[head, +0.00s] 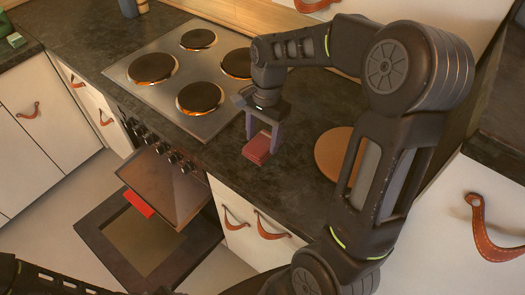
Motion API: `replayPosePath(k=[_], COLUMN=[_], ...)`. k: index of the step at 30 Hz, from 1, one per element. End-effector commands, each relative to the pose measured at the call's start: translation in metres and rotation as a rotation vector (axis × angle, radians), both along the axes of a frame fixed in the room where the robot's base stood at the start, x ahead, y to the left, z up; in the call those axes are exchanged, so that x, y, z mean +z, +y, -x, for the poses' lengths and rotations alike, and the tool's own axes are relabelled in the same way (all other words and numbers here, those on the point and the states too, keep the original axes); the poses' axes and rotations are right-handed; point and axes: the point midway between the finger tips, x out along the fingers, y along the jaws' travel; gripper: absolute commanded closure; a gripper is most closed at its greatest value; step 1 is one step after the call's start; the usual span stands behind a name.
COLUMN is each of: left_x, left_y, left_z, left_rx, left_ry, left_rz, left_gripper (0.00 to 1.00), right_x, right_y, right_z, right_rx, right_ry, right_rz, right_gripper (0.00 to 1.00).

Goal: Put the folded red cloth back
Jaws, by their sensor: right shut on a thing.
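The folded red cloth (256,149) is a small, dull red block in the head view, right of the hob. My right gripper (262,139) points down from above and is shut on the cloth, with one finger on each side. The cloth is at or just above the dark countertop (222,157); I cannot tell whether it touches. My left gripper is out of view; only part of my left arm shows at the bottom left.
A hob (218,67) with several round plates lies left of the cloth. A round wooden board (332,154) lies to its right, partly behind my arm. Below, the oven door (92,225) is open and a tray (178,188) sticks out, with a bright red patch (138,204) at its edge.

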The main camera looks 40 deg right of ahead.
Motion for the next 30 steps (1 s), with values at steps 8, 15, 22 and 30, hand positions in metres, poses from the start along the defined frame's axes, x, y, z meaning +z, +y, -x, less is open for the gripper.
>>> replayPosePath(k=[8,15,22,30], left_x=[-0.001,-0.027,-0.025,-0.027], left_y=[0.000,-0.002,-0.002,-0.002], left_z=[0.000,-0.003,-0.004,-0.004], left_rx=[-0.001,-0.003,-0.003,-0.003], left_ry=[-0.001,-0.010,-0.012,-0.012], left_rz=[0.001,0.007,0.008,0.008], left_gripper=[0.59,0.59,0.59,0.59], right_x=[-0.002,-0.035,-0.035,-0.039], right_y=[0.000,0.000,0.000,0.000], right_z=[0.000,0.000,0.000,0.000], right_rx=[0.000,0.001,0.001,0.001], right_ry=[0.000,0.000,-0.001,-0.001], right_rz=[0.000,0.000,0.000,0.000], right_gripper=[0.80,0.80,0.80,0.40])
